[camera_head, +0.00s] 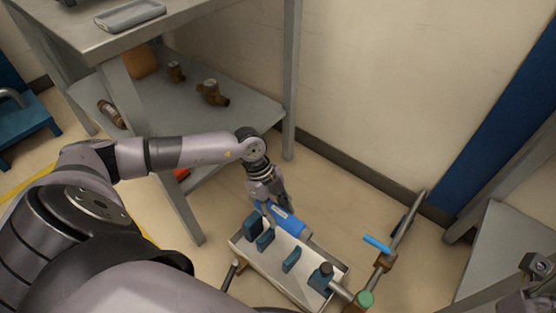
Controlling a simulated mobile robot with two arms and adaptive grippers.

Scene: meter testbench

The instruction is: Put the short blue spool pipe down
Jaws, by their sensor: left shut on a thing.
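The short blue spool pipe (291,221) is at the far end of a pale tray-like stand (272,265), tilted down to the right. My left gripper (272,205) reaches down from above and is shut on the pipe near its left end. The fingers hide part of that end. I cannot tell whether the pipe touches the stand. Grey-purple parts at the lower right corner may belong to my right arm. They are cut off, and no fingers can be made out.
Dark blue upright supports (292,260) stand on the stand. Piping with a blue-handled valve (377,244) and a green cap (364,299) is to its right. A grey shelved table (245,113) holds brown fittings (212,92). Bare floor lies between stand and wall.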

